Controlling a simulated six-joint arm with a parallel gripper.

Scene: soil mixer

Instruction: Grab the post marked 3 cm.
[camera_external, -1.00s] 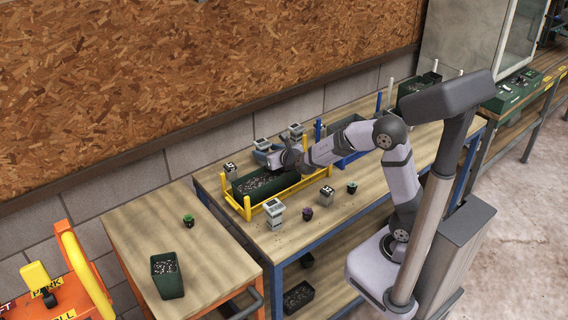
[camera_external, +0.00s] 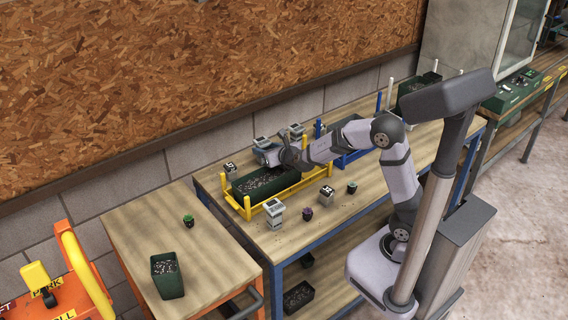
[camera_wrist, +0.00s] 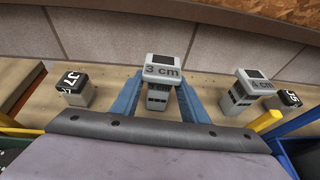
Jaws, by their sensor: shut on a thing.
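The post marked 3 cm (camera_wrist: 163,76) is a grey block with a dark top patch and "3 cm" on its front face. It stands upright in the middle of the wrist view, and its top also shows at the back of the table in the external view (camera_external: 262,142). My gripper (camera_wrist: 160,95) has its blue fingers on either side of the post, below its wide head, and is shut on it. In the external view my gripper (camera_external: 268,154) is at the table's back edge, beyond the green planter.
A similar grey post (camera_wrist: 246,90) stands to the right; its label is hard to read. Black-topped blocks marked J7 (camera_wrist: 75,88) and J5 (camera_wrist: 290,98) flank the posts. A soil-filled green planter (camera_external: 268,196) sits between yellow rails (camera_external: 247,206). A wall is close behind.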

